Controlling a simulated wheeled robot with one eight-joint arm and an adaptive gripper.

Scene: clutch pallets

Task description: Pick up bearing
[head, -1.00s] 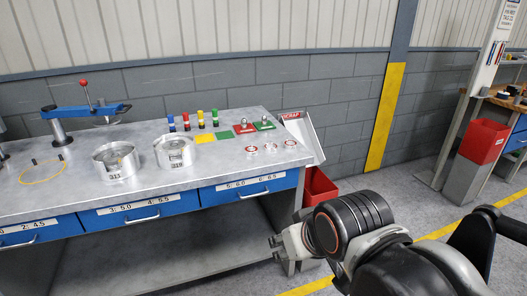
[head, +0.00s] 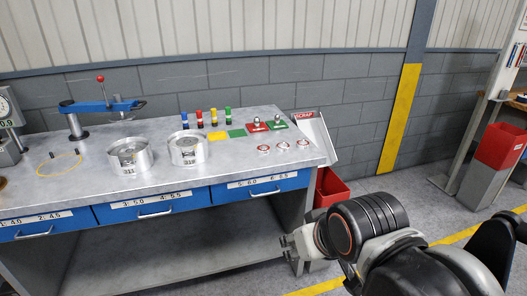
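No part can be clearly told as a bearing at this size. Two round silver metal holders stand on the grey workbench (head: 95,190), a left one (head: 130,163) and a right one (head: 188,155). Each has a notched front and something inside that I cannot make out. My gripper (head: 283,247) is low in front of the bench's right end, right of the drawers and well apart from the holders. Its small fingertips point left and look apart, with nothing seen between them.
A blue press with a red knob (head: 100,79) and a dial gauge (head: 8,110) stand at left. Coloured cylinders, pads and several small round buttons (head: 283,147) occupy the bench's right. A scrap chute (head: 316,140) and red bin (head: 330,187) adjoin the right end.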

